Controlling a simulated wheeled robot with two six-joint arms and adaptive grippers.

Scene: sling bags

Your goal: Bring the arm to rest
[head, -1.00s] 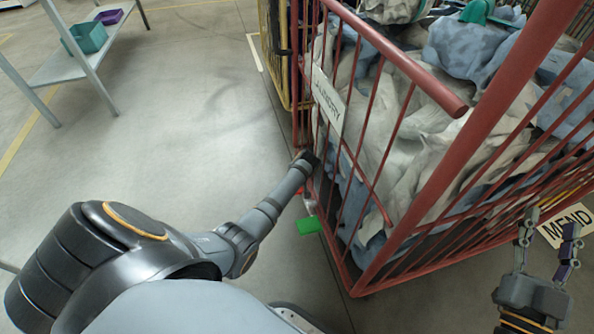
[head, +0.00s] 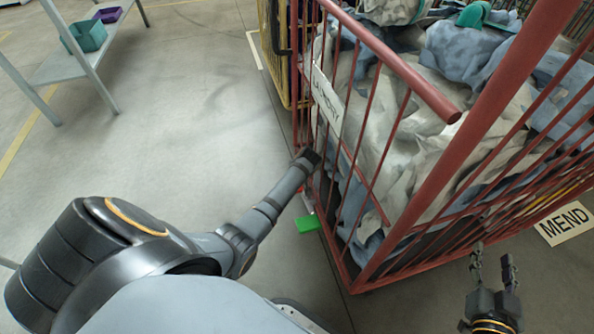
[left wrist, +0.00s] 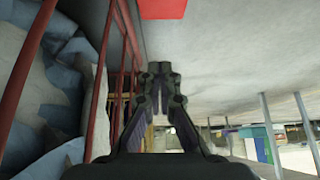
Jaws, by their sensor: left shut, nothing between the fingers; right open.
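My left arm reaches from the left to the side of a red barred laundry cage (head: 520,75) in the head view; the bars and its own wrist hide the fingers there. In the left wrist view my left gripper (left wrist: 160,70) is shut, its fingertips together with nothing between them, and the cage bars (left wrist: 22,85) stand to its left. My right gripper (head: 493,260) is open and empty at the lower right of the head view, in front of the cage and apart from it.
The cage holds grey and blue cloth bags (head: 400,140) and bears a laundry sign (head: 327,100). A green pedal (head: 308,224) sits low by its side. A MEND floor label (head: 566,223) lies at right. A shelf (head: 75,68) with bins stands far left; floor between is clear.

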